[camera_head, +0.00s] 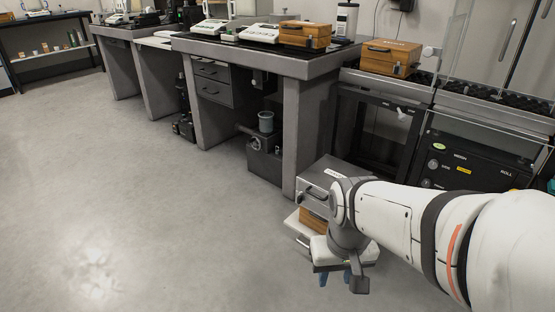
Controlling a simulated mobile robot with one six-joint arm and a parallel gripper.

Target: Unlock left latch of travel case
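Two wooden cases are candidates for the travel case; I cannot tell which it is. One wooden case (305,34) sits on the dark top of the weighing table. The other wooden case (390,57) has a dark handle and sits on the stand to its right. Their latches are too small to read. My gripper (335,279) points down at the lower middle, low and well away from both cases. Its two blue fingertips show apart with nothing seen between them, so it looks open. My arm hides part of what is behind it.
A grey box (318,184) and part of a wooden box (313,221) are low behind my gripper, partly hidden. The weighing table (291,135) carries white balances (260,33). A black equipment case (466,166) stands at right. Open floor lies left.

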